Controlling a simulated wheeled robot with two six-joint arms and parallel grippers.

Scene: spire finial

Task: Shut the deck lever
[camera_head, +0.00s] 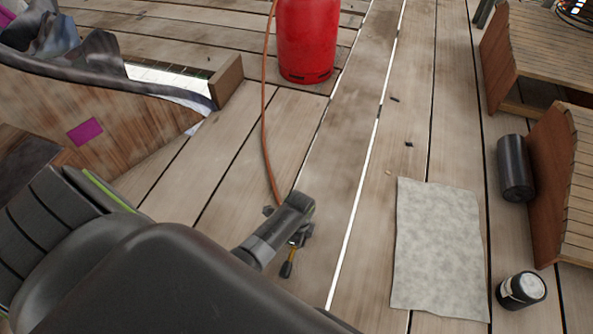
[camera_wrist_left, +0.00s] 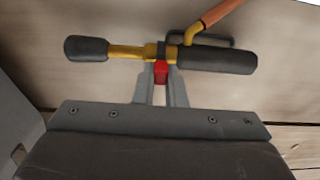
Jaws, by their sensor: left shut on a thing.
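A torch-like tool with a black grip (camera_wrist_left: 215,60), a yellow metal tube (camera_wrist_left: 128,52) and a dark end piece (camera_wrist_left: 86,49) lies across the left wrist view. A small red part (camera_wrist_left: 161,73), possibly the lever, sits at its middle. My left gripper (camera_wrist_left: 160,84) is shut on this red part, its two fingers on either side. In the head view my left gripper (camera_head: 294,236) reaches down to the plank deck, and the tool's yellow and dark end (camera_head: 288,266) shows below it. The rest of the tool is mostly hidden there. My right gripper is not in view.
An orange hose (camera_head: 265,110) runs from the tool towards a red gas cylinder (camera_head: 308,40). A grey sheet (camera_head: 438,250) lies to the right, beside a black roll (camera_head: 515,168) and a dark can (camera_head: 521,290). Wooden boxes (camera_head: 565,180) stand at the right edge.

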